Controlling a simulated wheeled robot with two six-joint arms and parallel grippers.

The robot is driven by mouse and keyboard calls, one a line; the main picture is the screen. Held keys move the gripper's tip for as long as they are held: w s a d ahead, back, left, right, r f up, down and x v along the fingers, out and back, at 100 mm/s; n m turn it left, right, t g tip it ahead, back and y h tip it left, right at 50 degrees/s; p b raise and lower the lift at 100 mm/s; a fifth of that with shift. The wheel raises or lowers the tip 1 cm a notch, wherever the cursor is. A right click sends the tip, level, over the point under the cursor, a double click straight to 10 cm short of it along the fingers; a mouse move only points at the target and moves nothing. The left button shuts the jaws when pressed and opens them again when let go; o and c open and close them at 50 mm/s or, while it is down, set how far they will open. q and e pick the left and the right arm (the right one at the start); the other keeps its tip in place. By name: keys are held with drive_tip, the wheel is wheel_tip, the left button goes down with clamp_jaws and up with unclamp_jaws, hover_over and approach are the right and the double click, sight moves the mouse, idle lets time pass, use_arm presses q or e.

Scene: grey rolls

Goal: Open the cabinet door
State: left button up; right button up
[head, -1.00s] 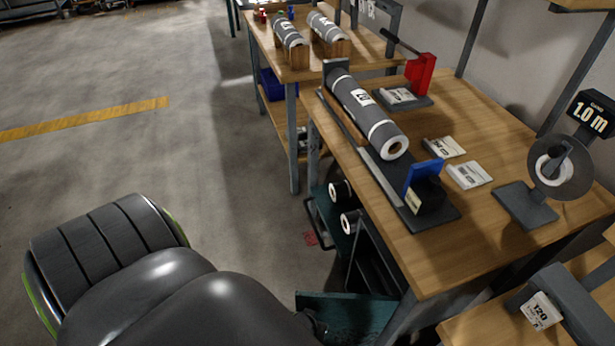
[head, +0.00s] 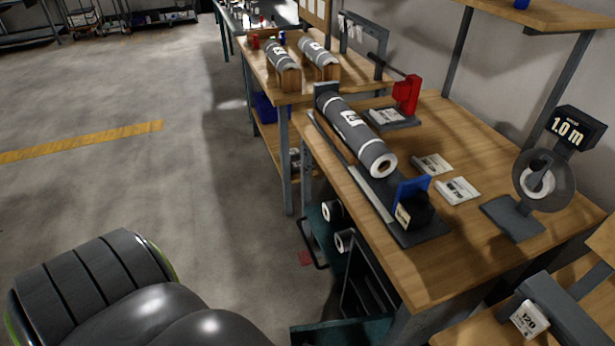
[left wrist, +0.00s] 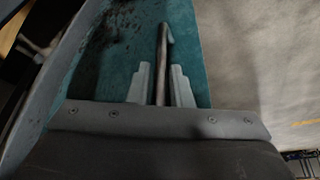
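A teal panel, which looks like the cabinet door (left wrist: 100,60), fills much of the left wrist view. A slim metal bar handle (left wrist: 163,48) stands out from it. My left gripper (left wrist: 161,80) has its two pale stepped fingers close on either side of the bar, and appears shut on it. In the head view a teal panel (head: 340,333) shows at the bottom edge, below the bench. My left gripper is hidden there behind my dark arm. My right gripper is in neither view.
A wooden bench (head: 470,255) stands right of the panel with a large grey roll (head: 355,135) on it. Under it are a dark frame (head: 368,285) and a teal shelf with white-ended rolls (head: 343,240). Concrete floor (head: 130,195) lies clear to the left.

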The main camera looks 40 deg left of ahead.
use_arm(q)
drive_tip(key=shift+o, duration=1.2)
drive_tip(key=shift+r, duration=0.1)
drive_tip(key=shift+p+v, duration=8.05)
drive_tip(key=shift+v, duration=0.55)
